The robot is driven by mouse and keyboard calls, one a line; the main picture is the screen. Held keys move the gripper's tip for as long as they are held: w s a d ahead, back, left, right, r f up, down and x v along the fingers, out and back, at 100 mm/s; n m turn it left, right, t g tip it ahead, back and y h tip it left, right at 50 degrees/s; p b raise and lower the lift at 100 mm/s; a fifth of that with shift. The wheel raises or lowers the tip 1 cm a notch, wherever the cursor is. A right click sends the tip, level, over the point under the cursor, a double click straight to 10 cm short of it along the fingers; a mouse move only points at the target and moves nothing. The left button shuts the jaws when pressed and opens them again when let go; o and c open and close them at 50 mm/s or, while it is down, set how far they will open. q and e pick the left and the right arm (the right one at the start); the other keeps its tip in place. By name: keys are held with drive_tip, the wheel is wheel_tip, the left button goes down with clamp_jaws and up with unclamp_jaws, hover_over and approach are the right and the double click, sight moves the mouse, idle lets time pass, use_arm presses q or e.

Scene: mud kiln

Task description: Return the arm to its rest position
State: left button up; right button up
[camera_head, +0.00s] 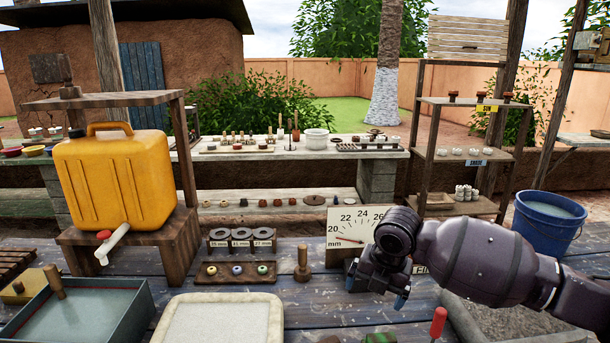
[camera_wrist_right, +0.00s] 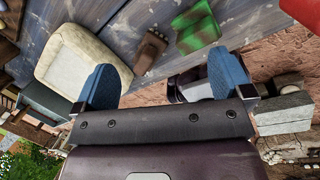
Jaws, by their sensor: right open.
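My right arm comes in from the right side of the head view. My right gripper (camera_head: 376,290) hangs over the work table (camera_head: 320,305), in front of the white dial gauge board (camera_head: 346,228), and hides part of it. In the right wrist view its two blue fingertips (camera_wrist_right: 166,80) are wide apart with nothing between them. Beyond them lie a brown block (camera_wrist_right: 150,50) and a green block (camera_wrist_right: 196,28) on the table. My left arm and gripper are not in view.
A yellow jerrycan (camera_head: 118,180) with a tap stands on a wooden stand at left. A cream-rimmed tray (camera_head: 222,297) and a grey-green tray (camera_head: 138,318) lie at the front. A red-handled tool (camera_head: 438,322) stands near my forearm. A blue bucket (camera_head: 546,225) is at right.

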drive_tip(key=w+a+r+m+t+y, duration=0.5)
drive_tip(key=a+m+t, duration=0.3)
drive_tip(key=m, duration=0.4)
drive_tip(key=s+d+f+m+t, duration=0.1)
drive_tip(key=s+d+f+m, duration=0.3)
drive_tip(key=s+f, duration=0.1)
drive_tip(key=s+d+f+m+t+h, duration=0.1)
drive_tip(key=s+d+f+m+t, duration=0.1)
drive_tip(key=s+d+f+m, duration=0.2)
drive_tip(key=s+d+f+m+t+h, duration=0.1)
drive_tip(key=s+d+f+m+t, duration=0.1)
drive_tip(key=s+d+f+m, duration=0.2)
drive_tip(key=shift+s+d+f+m, duration=0.25)
drive_tip(key=shift+s+f+m, duration=0.55)
drive_tip(key=shift+s+f, duration=0.15)
drive_tip(key=s+d+f+m+g+h, duration=0.2)
drive_tip(key=s+d+f, duration=0.2)
drive_tip(key=s+f, duration=0.3)
drive_tip(key=s+d+f+m+g+h, duration=0.1)
drive_tip(key=s+d+f, duration=0.3)
drive_tip(key=s, duration=0.9)
wheel_tip(320, 180, down, 4)
drive_tip(key=shift+s+r+m+g+h, duration=0.15)
drive_tip(key=shift+s+m+g+h, duration=0.25)
drive_tip(key=shift+m+h, duration=0.25)
